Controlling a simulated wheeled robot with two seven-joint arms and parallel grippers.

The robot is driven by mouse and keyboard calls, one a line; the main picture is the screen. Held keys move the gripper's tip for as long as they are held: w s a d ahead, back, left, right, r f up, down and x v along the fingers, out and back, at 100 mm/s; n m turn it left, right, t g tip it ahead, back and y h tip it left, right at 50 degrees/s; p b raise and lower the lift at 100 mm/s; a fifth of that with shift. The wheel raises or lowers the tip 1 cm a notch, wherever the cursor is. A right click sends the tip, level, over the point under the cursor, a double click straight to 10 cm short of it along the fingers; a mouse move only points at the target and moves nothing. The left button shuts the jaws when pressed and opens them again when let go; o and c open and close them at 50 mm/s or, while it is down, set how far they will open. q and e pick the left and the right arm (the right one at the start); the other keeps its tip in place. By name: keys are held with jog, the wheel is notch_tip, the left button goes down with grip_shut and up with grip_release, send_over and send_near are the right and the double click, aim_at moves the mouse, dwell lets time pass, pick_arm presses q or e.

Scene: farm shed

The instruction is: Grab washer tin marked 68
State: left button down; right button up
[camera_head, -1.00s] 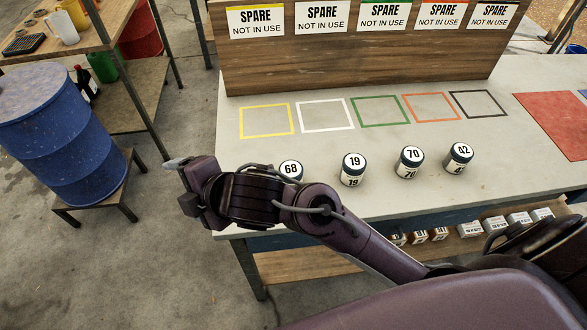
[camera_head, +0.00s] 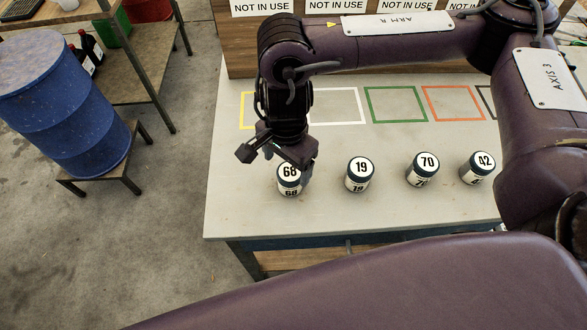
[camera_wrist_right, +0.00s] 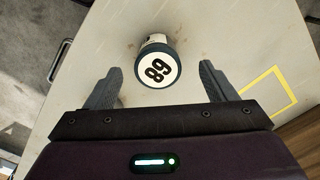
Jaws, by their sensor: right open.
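The washer tin marked 68 (camera_head: 289,180) stands upright at the left end of a row of tins on the pale bench top. It has a dark lid with a white number label. My right gripper (camera_head: 275,153) is just behind and above it, pointing down. In the right wrist view the tin marked 68 (camera_wrist_right: 157,65) lies ahead, between the lines of the two spread fingers (camera_wrist_right: 160,88), apart from both. The gripper is open and empty. My left gripper is not in view.
Tins marked 19 (camera_head: 357,175), 70 (camera_head: 422,170) and 42 (camera_head: 477,168) stand to the right, spaced apart. Coloured square outlines, such as the green one (camera_head: 396,121), lie behind them. A wooden board with signs (camera_head: 240,45) stands at the back. A blue barrel (camera_head: 62,110) is left of the bench.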

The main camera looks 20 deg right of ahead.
aim_at(290, 179)
jog(key=shift+d+f, duration=0.1)
jog(key=shift+d, duration=0.25)
jog(key=shift+a+f, duration=0.1)
jog(key=shift+f, duration=0.75)
jog(key=shift+f+p, duration=0.35)
jog(key=shift+f, duration=2.45)
jog(key=c, duration=1.1)
